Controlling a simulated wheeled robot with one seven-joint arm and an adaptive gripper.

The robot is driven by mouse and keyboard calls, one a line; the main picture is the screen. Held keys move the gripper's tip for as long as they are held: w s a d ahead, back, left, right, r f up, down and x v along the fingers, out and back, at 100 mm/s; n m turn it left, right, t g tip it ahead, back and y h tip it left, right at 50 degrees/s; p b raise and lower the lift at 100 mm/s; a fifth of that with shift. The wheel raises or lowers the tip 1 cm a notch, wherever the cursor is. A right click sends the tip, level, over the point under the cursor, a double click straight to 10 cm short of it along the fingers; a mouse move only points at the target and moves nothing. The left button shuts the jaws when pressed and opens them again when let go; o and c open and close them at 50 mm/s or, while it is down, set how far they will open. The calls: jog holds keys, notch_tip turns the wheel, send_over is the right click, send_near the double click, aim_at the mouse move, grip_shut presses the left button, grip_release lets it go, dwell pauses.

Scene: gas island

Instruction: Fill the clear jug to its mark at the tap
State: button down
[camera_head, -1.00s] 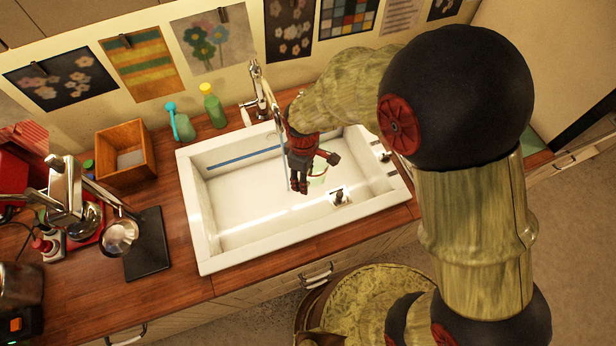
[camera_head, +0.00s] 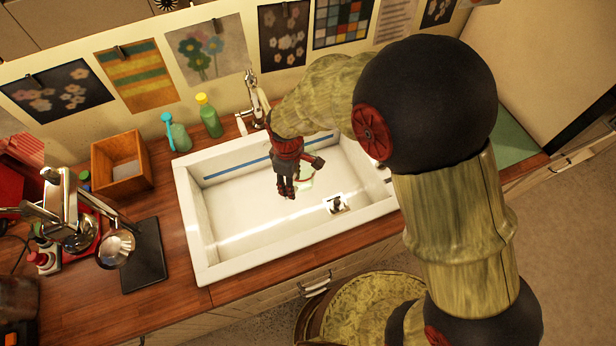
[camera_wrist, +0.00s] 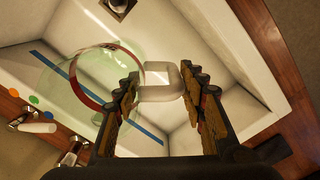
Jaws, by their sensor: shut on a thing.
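The clear jug (camera_wrist: 75,85) is in the wrist view, with a red ring around it and a pale handle (camera_wrist: 160,82). My gripper (camera_wrist: 165,98) is shut on that handle, one finger on each side. In the head view my gripper (camera_head: 286,190) hangs over the sink (camera_head: 235,225), and the jug (camera_head: 306,183) shows only partly behind it. The chrome tap (camera_head: 255,95) stands at the sink's back edge, its lower spout hidden by my arm. No water stream is visible now. The water level in the jug cannot be told.
A green bottle (camera_head: 210,117) and a teal-topped spray bottle (camera_head: 178,135) stand left of the tap. A wooden box (camera_head: 122,163) is farther left. A lamp (camera_head: 115,247) and other items crowd the counter's left end. The sink's left half is clear.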

jog(key=w+a, duration=0.2)
jog(key=a, duration=0.4)
jog(key=shift+a, duration=0.4)
dwell(7.0)
